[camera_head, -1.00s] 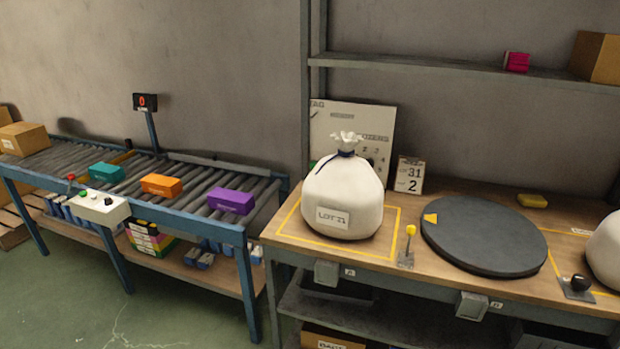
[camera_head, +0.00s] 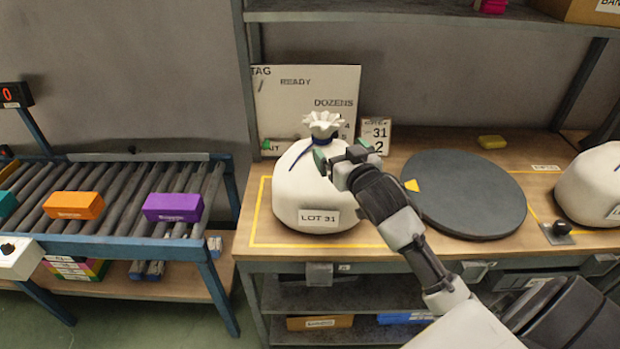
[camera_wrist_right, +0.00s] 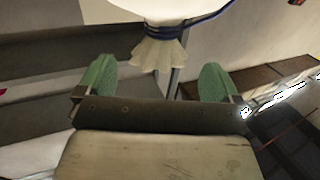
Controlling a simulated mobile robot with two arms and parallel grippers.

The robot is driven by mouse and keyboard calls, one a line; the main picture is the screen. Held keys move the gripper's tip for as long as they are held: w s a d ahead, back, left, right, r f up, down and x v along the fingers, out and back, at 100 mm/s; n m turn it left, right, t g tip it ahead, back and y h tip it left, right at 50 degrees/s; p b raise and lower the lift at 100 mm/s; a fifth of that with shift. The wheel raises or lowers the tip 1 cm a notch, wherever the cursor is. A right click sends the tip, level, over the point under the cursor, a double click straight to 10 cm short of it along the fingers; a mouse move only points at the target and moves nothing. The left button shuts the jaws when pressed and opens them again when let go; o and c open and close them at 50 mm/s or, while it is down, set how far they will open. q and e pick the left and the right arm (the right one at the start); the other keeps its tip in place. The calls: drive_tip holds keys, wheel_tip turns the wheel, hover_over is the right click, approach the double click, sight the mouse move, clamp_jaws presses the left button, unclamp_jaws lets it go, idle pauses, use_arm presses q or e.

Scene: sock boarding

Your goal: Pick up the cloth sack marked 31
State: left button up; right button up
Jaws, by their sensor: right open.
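The white cloth sack (camera_head: 316,190) with a "LOT 31" label stands upright on the workbench, inside a yellow outlined area. Its gathered neck is tied with a dark blue cord, and a ruffled top flares above it. My right gripper (camera_head: 335,160) is at the sack's neck, in front of and slightly right of it. In the right wrist view the green finger pads (camera_wrist_right: 158,80) are spread apart, and the sack's ruffled top (camera_wrist_right: 158,50) shows between and just beyond them, not clasped. My left gripper is not in view.
A dark round turntable (camera_head: 465,195) lies right of the sack. A second white sack (camera_head: 590,185) stands at the right edge. A white board (camera_head: 305,90) and a number card (camera_head: 375,133) stand behind. A roller conveyor (camera_head: 120,190) with coloured boxes is at left.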

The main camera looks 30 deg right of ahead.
sight(327, 137)
drive_tip(key=w, duration=0.3)
drive_tip(key=shift+d, duration=0.25)
drive_tip(key=w, duration=0.1)
drive_tip(key=w+p, duration=0.1)
drive_tip(key=w, duration=0.1)
drive_tip(key=w+p, duration=0.1)
drive_tip(key=shift+w+d+f, duration=0.2)
drive_tip(key=shift+w+d, duration=0.05)
drive_tip(key=shift+w, duration=0.15)
drive_tip(key=shift+w+f, duration=0.15)
drive_tip(key=shift+w, duration=0.1)
drive_tip(key=shift+s, duration=0.1)
drive_tip(key=shift+c, duration=1.6)
drive_tip(key=c, duration=1.4)
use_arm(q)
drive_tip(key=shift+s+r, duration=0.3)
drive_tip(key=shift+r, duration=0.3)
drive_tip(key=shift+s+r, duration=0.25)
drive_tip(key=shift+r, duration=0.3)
use_arm(e)
drive_tip(key=shift+r, duration=0.2)
clamp_jaws()
